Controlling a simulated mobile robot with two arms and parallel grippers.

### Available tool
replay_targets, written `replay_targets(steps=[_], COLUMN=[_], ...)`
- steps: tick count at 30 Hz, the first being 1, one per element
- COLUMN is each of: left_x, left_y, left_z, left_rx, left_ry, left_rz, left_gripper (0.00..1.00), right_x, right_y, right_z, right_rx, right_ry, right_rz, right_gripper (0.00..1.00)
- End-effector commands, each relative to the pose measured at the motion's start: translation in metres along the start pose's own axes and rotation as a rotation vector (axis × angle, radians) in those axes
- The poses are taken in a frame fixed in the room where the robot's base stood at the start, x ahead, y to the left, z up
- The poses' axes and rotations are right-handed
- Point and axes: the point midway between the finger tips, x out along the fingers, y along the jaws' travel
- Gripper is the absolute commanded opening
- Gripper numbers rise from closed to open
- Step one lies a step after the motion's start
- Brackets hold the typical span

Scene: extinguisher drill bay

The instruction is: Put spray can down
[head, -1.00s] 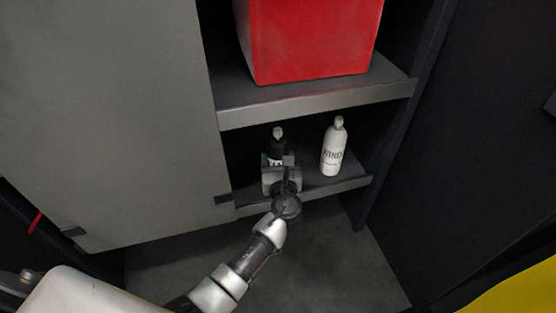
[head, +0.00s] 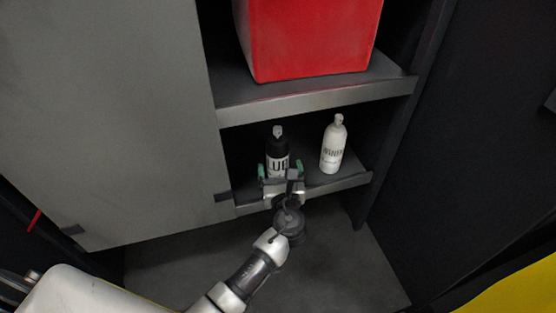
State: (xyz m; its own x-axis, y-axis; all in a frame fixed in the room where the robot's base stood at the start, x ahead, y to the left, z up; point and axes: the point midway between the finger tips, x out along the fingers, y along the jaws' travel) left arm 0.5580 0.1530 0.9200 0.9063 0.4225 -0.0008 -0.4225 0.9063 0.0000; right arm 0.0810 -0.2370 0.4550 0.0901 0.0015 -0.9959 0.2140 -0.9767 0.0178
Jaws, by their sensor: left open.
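A black spray can (head: 277,146) with a grey cap and a white label stands upright on the lower shelf of the cabinet. My left gripper (head: 276,172) is open in front of it, with its green-tipped fingers at the left and right of the can's lower part. Whether the fingers touch the can, I cannot tell. The gripper hides the can's base. My right gripper is not in view.
A white bottle (head: 332,147) stands on the same lower shelf (head: 345,182), a little right of the black can. A large red box (head: 310,40) sits on the shelf above. A grey cabinet door (head: 110,120) closes off the left side.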

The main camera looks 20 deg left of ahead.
Motion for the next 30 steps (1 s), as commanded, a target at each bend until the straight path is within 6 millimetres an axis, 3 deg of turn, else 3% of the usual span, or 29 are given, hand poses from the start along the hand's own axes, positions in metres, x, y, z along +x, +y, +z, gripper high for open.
replay_targets(steps=[6,12,30], left_x=[-0.048,-0.072,-0.077], left_y=[0.000,0.000,0.000], left_z=[-0.002,-0.001,0.000], left_rx=[-0.002,0.000,0.000], left_ry=[0.003,0.001,0.000], left_rz=[0.000,0.001,0.001], left_gripper=[0.88,0.88,0.88], right_x=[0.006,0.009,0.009], right_y=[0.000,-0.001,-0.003], right_z=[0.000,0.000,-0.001], right_rx=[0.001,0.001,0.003], right_ry=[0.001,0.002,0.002], right_rz=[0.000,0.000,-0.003], right_gripper=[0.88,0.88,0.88])
